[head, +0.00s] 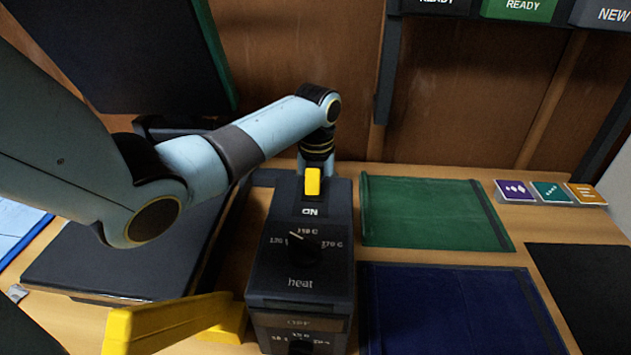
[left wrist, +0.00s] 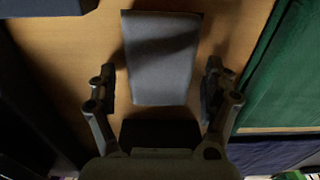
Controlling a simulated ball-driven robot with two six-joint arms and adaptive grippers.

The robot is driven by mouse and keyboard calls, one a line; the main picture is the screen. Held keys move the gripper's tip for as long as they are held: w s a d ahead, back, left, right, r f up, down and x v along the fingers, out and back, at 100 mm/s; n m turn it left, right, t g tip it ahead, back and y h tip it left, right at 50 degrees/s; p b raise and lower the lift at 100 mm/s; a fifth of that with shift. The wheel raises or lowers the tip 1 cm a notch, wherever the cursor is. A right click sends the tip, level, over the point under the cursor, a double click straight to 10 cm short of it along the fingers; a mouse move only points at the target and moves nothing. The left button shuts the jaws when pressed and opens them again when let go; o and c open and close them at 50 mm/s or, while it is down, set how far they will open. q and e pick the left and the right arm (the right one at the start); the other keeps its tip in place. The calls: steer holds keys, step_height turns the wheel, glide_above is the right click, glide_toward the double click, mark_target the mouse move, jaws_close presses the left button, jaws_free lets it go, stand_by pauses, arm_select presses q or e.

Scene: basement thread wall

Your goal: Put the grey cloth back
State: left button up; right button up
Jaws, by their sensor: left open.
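The grey cloth (left wrist: 162,58) lies flat on the wooden table in the left wrist view, with a dark shadow across its upper part. My left gripper (left wrist: 159,90) is open above it, one finger on each side of the cloth's lower part. Nothing is held. I cannot tell the height of the fingers above the table. In the head view my left arm reaches behind the heat control box (head: 302,235), which hides the gripper, and I do not make out the grey cloth there. My right gripper is in neither view.
A green cloth (head: 430,212) and a navy cloth (head: 455,315) lie right of the box, with a black cloth (head: 585,290) beyond. Coloured cards (head: 550,192) lie at the back right. A yellow bar (head: 165,325) crosses the front left. Labelled bins (head: 520,10) hang above.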

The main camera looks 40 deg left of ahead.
arm_select(q)
step_height(320, 180, up, 12)
steer(key=shift+r+p, duration=0.15)
steer(key=shift+p, duration=0.2)
stand_by(0.5)
